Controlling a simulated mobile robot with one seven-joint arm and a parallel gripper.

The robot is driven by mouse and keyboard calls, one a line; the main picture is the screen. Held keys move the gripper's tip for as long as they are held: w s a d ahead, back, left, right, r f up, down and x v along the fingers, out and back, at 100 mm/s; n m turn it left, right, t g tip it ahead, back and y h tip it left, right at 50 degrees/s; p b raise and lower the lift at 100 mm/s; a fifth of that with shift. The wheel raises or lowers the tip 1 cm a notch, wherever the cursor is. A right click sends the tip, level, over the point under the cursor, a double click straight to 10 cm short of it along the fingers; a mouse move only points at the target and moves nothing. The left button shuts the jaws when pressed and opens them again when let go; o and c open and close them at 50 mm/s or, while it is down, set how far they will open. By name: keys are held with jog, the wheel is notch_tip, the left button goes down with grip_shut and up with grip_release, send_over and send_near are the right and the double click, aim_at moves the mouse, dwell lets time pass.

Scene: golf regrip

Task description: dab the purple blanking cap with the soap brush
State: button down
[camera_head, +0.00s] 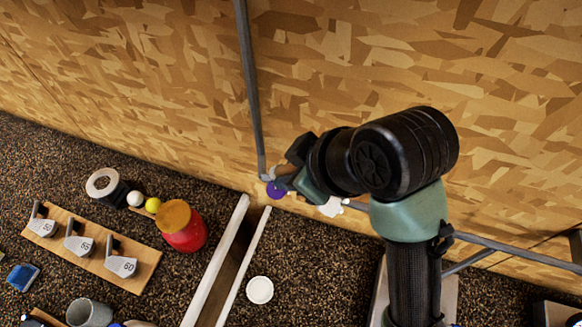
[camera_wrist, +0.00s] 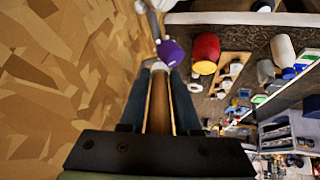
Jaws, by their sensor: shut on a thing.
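The purple blanking cap (camera_head: 276,190) is in the head view, close beside and below my gripper (camera_head: 280,176). In the wrist view the purple cap (camera_wrist: 171,51) is just beyond the fingertips, next to a grey rod. My gripper (camera_wrist: 160,72) is shut on a wooden-handled thing, which looks like the soap brush (camera_wrist: 158,108). Its handle runs between the fingers toward the cap. The brush's far end is close to the cap in the wrist view; I cannot tell whether they touch. In the head view my gripper hides most of the brush.
A grey rod (camera_head: 248,80) stands against the wood-patterned board. A red jar (camera_head: 184,231) with a wooden lid, two balls, a wooden rack (camera_head: 92,255) of club heads and a white disc (camera_head: 260,290) lie on the dark speckled surface. A white-edged trough (camera_head: 228,260) runs between them.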

dwell(0.3)
jog(key=shift+r+p, duration=2.95)
jog(key=shift+r, duration=0.55)
